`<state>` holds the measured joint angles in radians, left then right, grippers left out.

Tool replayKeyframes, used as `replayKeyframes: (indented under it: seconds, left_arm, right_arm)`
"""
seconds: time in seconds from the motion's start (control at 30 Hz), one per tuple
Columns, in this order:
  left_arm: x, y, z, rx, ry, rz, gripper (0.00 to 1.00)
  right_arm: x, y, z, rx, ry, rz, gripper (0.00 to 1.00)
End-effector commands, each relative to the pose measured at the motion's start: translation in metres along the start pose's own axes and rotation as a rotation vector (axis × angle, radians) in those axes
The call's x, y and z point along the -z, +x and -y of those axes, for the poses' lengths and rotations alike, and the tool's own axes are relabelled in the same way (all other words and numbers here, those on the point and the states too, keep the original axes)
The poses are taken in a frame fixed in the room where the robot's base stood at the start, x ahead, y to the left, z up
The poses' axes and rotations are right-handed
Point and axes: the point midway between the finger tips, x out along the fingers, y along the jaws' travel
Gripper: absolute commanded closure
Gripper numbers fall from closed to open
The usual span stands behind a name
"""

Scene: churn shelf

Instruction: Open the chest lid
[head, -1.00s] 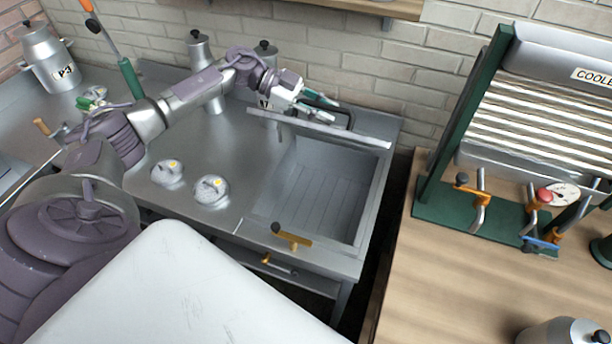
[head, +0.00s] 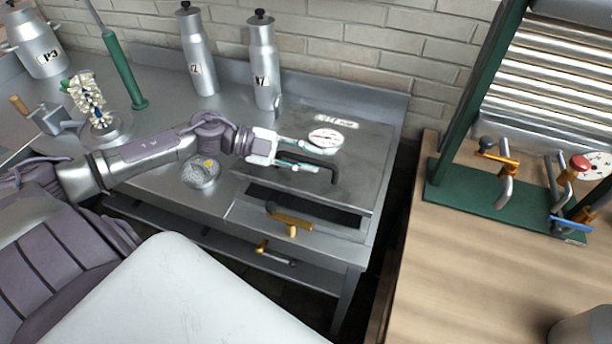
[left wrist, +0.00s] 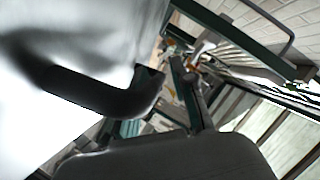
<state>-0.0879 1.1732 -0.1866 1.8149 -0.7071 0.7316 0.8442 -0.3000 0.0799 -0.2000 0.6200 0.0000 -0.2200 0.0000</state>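The chest is a metal basin in the steel counter. Its grey lid (head: 352,148) lies low and nearly flat over it, with a dark gap (head: 305,206) showing along the front. The lid bears a round white dial (head: 325,138) and a black bar handle (head: 322,167). My left gripper (head: 308,155) is at the handle, its fingers spread apart; I cannot tell whether they touch it. The handle shows large in the left wrist view (left wrist: 95,92), left of a finger. My right gripper is not in view.
Two metal canisters (head: 197,55) (head: 264,65) stand behind the lid's left side. A domed metal piece (head: 202,173) sits left of the lid. An orange-handled latch (head: 288,218) is at the counter's front. A green-framed rack (head: 500,110) stands at right.

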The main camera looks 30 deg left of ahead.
Motion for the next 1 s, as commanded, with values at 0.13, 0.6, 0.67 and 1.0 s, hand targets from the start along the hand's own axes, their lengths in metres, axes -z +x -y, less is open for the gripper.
replayKeyframes:
  seconds: [0.13,0.6,0.67,1.0]
  left_arm:
    - [-0.009,0.004,-0.014,0.020,0.041,0.000,0.75]
    - [-0.009,0.003,-0.016,0.028,0.062,0.001,0.75]
    - [-0.008,0.001,-0.016,0.027,0.061,0.002,0.75]
    - [-0.008,-0.024,-0.016,0.026,0.058,0.002,0.75]
  right_arm:
    - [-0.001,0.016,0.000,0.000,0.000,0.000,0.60]
    - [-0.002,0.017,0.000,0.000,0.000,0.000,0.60]
    - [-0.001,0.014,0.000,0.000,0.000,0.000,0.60]
    - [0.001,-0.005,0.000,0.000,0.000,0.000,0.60]
